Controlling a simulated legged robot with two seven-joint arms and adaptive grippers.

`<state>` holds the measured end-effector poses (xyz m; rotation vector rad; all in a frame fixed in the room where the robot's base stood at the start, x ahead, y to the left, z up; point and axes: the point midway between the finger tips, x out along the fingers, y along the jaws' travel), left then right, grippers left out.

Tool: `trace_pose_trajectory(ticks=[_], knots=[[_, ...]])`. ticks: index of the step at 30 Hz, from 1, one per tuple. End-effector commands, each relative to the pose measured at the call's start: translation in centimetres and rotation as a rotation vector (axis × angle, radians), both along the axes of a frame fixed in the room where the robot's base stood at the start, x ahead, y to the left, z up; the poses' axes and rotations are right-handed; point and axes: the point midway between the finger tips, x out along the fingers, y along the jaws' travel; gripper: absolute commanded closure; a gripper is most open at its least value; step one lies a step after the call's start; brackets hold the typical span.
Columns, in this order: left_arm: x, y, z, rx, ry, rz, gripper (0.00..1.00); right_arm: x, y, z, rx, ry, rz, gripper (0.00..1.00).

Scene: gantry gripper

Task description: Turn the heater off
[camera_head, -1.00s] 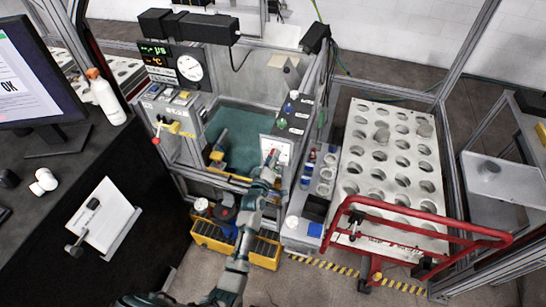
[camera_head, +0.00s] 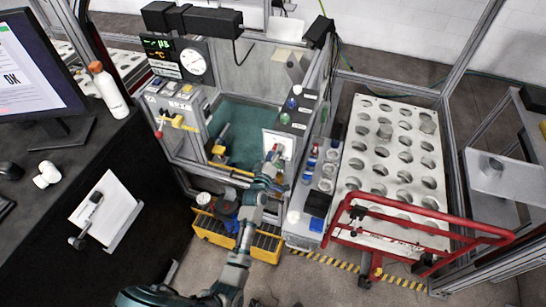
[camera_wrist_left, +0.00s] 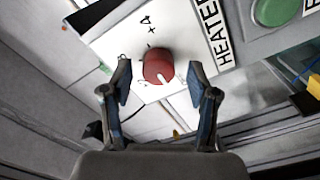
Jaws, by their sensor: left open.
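The heater's red round knob (camera_wrist_left: 158,66) shows in the left wrist view on a white panel (camera_wrist_left: 133,35) marked "HEATER" and "+4". A white pointer line on the knob points toward the lower right of that picture. My left gripper (camera_wrist_left: 160,85) is open, with one finger on each side of the knob. I cannot tell whether the fingers touch it. In the head view my left gripper (camera_head: 270,164) is at the white panel (camera_head: 284,142), and the knob is small and partly hidden there. My right gripper is not in view.
A green button (camera_wrist_left: 274,10) sits beside the heater panel. A yellow crate (camera_head: 207,228) is below my arm. A red cart handle (camera_head: 430,220) and a white tray with holes (camera_head: 388,172) stand right.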

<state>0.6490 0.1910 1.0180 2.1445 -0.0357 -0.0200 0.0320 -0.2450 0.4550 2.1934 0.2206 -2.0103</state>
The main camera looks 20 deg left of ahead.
Motion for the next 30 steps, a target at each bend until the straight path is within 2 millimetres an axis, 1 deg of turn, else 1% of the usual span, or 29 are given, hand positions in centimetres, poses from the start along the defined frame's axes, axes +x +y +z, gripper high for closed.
trace_pose_trajectory(ticks=[2, 5, 12, 16, 21, 30], knots=[[-0.8, 0.0, -0.2, 0.000, 0.002, 0.000, 0.40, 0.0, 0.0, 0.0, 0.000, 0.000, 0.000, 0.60], [-2.5, 0.1, -0.2, -0.001, 0.002, 0.000, 0.40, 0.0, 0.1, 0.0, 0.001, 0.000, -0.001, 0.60], [-7.9, 0.2, -0.2, 0.000, 0.003, 0.001, 0.40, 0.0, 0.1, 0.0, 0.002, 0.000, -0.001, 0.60], [-10.0, 0.3, -0.3, 0.001, 0.004, 0.000, 0.40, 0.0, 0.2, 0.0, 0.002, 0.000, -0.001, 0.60], [-11.5, 0.4, -0.2, 0.001, 0.003, 0.001, 0.40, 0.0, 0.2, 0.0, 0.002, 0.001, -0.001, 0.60], [-11.6, 0.4, -0.2, 0.000, 0.002, 0.000, 0.40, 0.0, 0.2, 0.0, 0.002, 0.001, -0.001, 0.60]])
